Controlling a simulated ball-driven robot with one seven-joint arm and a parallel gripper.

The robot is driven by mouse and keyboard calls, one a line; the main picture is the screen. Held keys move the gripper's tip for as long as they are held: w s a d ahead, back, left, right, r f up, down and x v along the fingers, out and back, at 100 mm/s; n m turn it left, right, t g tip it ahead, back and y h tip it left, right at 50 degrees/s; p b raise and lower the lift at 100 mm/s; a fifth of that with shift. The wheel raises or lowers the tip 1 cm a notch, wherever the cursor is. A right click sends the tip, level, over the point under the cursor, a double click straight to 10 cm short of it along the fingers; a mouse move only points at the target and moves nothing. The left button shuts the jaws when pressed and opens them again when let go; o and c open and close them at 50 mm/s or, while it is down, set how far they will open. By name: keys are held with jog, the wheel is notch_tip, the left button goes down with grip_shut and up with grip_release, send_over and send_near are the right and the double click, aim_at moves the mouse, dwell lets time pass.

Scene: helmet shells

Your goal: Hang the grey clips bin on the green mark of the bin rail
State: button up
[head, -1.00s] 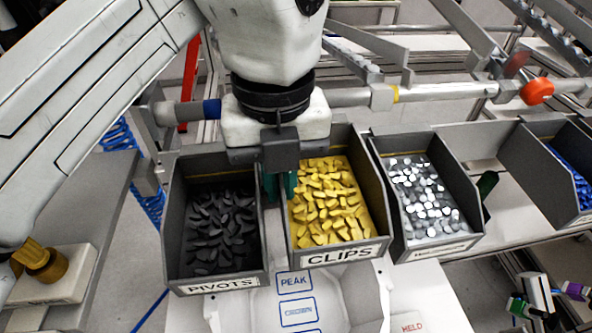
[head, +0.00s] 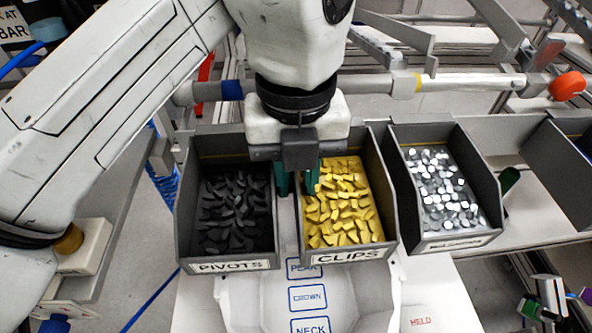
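The grey clips bin (head: 392,240), labelled CLIPS and filled with yellow clips (head: 340,205), sits in line between the pivots bin and a bin of silvery pieces. It looks level with them. My gripper (head: 297,183) is above its left wall, with green fingers pointing down. One finger is in the gap beside the pivots bin, the other just inside the clips bin. The fingers look spread, with visible space around the wall. The bin rail behind the bins is mostly hidden, and I cannot see a green mark on it.
The grey pivots bin (head: 184,225) with black pieces stands close on the left. The bin of silvery pieces (head: 492,215) stands on the right. A white tray (head: 250,300) marked PEAK, CROWN and NECK lies below. A bar with an orange knob (head: 567,86) crosses behind.

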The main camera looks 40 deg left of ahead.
jog(key=shift+o, duration=1.2)
notch_tip(320, 180, up, 11)
jog(key=p, duration=0.9)
jog(key=shift+f, duration=0.1)
jog(key=shift+s, duration=0.1)
